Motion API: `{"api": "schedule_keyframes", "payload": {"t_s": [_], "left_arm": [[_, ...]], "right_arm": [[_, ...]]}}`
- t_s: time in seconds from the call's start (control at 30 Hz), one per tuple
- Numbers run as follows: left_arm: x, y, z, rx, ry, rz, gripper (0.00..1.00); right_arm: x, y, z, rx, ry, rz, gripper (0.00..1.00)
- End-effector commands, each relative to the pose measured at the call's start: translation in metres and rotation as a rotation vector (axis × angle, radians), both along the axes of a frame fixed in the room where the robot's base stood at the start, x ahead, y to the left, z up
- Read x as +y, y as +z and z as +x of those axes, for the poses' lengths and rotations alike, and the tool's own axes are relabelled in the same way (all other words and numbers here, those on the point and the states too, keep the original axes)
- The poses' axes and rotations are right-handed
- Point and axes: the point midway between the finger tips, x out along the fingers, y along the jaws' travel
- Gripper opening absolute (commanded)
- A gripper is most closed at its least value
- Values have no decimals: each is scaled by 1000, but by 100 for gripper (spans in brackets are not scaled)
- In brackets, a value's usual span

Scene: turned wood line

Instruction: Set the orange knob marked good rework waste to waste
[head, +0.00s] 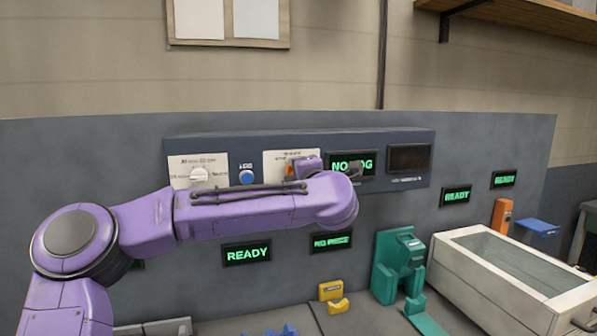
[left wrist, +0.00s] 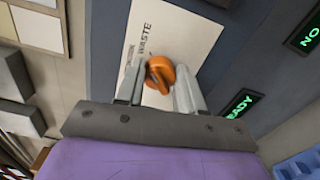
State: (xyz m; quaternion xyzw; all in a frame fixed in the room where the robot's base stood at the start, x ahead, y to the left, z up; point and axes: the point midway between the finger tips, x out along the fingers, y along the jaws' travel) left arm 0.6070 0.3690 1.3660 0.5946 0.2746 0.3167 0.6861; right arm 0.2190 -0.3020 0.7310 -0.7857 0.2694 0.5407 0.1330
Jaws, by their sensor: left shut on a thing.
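The orange knob (left wrist: 160,73) sits on a white label plate (left wrist: 168,30) where the word WASTE can be read. My left gripper (left wrist: 157,88) has one finger on each side of the knob and is shut on it. Which mark the knob points to cannot be told. My right gripper is not in view.
The grey control panel (head: 260,143) also carries a white knob (head: 199,175), a blue button (head: 246,177) and a green-lit display (head: 340,166) partly behind my arm. Below are a green fixture (head: 385,275), a yellow block (head: 331,291) and a glass-topped white box (head: 490,260).

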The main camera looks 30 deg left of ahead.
Motion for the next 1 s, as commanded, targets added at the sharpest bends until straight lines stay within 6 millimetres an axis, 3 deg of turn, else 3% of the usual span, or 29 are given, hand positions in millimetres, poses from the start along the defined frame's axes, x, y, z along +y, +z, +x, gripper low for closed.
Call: {"api": "schedule_keyframes", "payload": {"t_s": [0.63,0.67,0.7,0.73,1.0], "left_arm": [[0,1,0,35,0,33,7],[0,1,0,34,0,33,44],[0,1,0,34,0,33,57],[0,1,0,34,0,32,63],[-1,0,0,34,-1,32,63]], "right_arm": [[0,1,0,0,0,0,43],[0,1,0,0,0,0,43],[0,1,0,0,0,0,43],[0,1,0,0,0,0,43],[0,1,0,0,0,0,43]]}}
